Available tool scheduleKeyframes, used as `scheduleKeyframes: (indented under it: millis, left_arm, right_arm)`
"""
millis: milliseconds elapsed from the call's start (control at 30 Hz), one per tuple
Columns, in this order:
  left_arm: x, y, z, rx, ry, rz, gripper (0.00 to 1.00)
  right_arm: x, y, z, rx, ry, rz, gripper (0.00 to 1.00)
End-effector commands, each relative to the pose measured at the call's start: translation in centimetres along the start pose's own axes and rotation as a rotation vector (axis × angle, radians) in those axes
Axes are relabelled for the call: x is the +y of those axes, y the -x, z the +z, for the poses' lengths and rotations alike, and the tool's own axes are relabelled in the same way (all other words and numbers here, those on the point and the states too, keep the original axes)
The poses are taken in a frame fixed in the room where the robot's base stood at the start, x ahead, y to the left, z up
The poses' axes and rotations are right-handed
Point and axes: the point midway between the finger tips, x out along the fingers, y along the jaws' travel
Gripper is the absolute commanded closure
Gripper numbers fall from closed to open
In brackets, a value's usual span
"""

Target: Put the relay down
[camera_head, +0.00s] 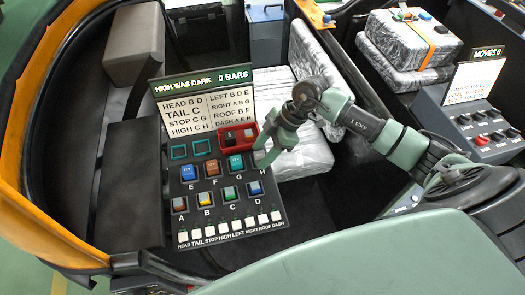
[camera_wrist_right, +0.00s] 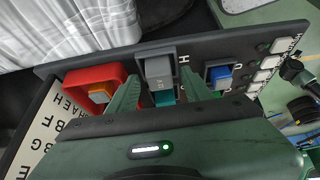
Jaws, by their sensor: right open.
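The relay panel (camera_head: 222,213) stands at the centre of the head view, with lettered slots and coloured relays. My right gripper (camera_head: 266,157) is over its right edge, at slot H, and hides most of that slot. A relay with a blue face (camera_wrist_right: 220,76) is in neighbouring slot D. My left gripper is not in view.
A red tray (camera_wrist_right: 69,85) holding an orange-faced piece is beside slot H. The sign (camera_head: 205,85) reads "HIGH WAS DARK, 0 BARS". White switches (camera_head: 230,226) line the panel's front. Wrapped silver seats (camera_head: 305,150) and another console (camera_head: 465,125) are to the right.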

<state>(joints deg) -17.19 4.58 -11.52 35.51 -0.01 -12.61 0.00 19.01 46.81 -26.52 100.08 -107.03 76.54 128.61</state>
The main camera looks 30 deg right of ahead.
Motion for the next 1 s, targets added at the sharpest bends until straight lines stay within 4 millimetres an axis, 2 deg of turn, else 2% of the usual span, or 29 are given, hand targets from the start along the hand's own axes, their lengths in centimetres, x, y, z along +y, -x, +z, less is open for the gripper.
scheduleKeyframes:
  millis: [167, 600, 800, 1000]
  left_arm:
    - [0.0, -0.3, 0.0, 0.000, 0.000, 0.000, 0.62]
    - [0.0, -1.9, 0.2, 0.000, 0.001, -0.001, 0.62]
    - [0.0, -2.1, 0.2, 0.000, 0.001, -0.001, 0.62]
    - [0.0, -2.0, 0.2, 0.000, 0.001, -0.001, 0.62]
  right_arm:
    - [0.2, 1.5, 0.0, -0.001, 0.001, 0.005, 0.50]
    - [0.1, 10.2, 0.0, -0.002, 0.001, 0.004, 0.50]
    - [0.0, 12.1, -0.1, 0.000, 0.001, 0.002, 0.50]
    - [0.0, 12.3, -0.1, 0.000, 0.000, 0.000, 0.50]
